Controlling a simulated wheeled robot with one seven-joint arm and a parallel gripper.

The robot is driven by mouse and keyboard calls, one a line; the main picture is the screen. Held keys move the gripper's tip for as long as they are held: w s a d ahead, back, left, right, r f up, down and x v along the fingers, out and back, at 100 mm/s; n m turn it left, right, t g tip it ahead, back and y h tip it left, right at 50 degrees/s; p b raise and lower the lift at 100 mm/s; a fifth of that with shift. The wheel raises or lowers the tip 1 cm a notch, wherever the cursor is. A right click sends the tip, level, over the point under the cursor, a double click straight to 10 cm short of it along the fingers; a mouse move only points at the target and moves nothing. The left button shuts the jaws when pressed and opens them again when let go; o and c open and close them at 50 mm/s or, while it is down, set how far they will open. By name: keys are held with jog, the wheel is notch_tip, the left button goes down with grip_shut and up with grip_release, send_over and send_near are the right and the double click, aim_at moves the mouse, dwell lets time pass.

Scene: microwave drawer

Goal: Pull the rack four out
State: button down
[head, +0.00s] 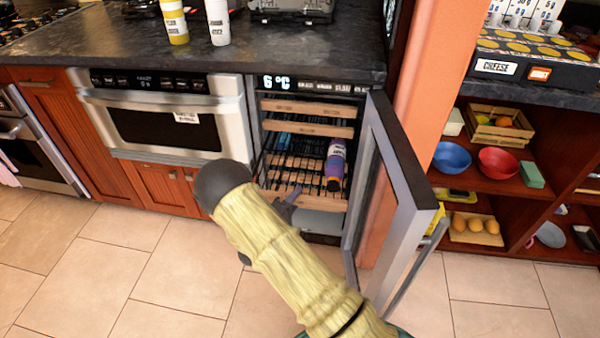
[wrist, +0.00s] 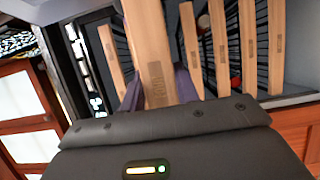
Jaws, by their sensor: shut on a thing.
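The wine cooler holds several racks with light wooden fronts, one of them the top rack (head: 307,107). In the head view my gripper (head: 288,203) is at the lower racks, mostly behind my forearm. In the wrist view my gripper (wrist: 158,88) has its purple fingers on either side of one wooden rack front (wrist: 146,35), shut on it. That front looks larger and nearer than the others beside it. I cannot tell its number. A purple and orange bottle (head: 335,165) lies on a lower rack.
The cooler's glass door (head: 405,165) stands open to the right, close beside my arm. A steel microwave drawer (head: 165,115) is to the left under a dark counter (head: 300,45). Shelves (head: 520,187) with bowls stand at the right. The tiled floor (head: 170,270) in front is clear.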

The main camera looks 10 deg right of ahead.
jog(key=s+a+p, duration=0.3)
jog(key=s, duration=0.7)
jog(key=shift+s+a, duration=0.15)
jog(key=shift+s, duration=0.05)
jog(key=c, duration=1)
grip_release()
jog(key=shift+c, duration=0.2)
jog(key=p+v, duration=0.1)
jog(key=v, duration=1.6)
jog(key=shift+a+p, duration=0.25)
jog(key=shift+p, duration=0.15)
jog(key=shift+s, duration=0.1)
